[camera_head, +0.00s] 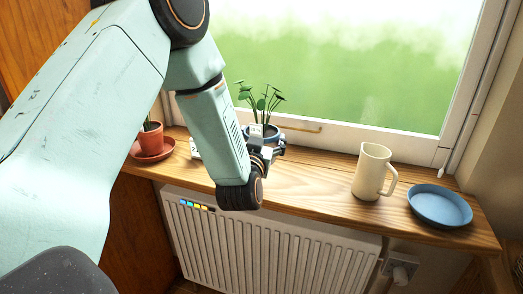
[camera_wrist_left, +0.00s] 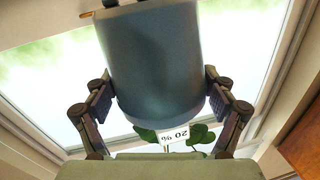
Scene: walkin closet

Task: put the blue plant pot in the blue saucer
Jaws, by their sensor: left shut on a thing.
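The blue plant pot (camera_head: 271,132), with a leafy green plant and a small white tag, is near the window behind my left gripper (camera_head: 267,152). My left arm hides part of it. In the left wrist view the pot (camera_wrist_left: 155,65) fills the space between the two fingers of my left gripper (camera_wrist_left: 160,103), which is shut on it. I cannot tell whether the pot's base touches the sill. The blue saucer (camera_head: 440,206) lies empty at the right end of the wooden sill. My right gripper is not in view.
A cream jug (camera_head: 372,173) stands on the sill (camera_head: 312,180) between the pot and the saucer. A terracotta pot (camera_head: 150,140) in its saucer and a small white object (camera_head: 195,149) are at the left. The window is behind; a radiator (camera_head: 270,250) is below.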

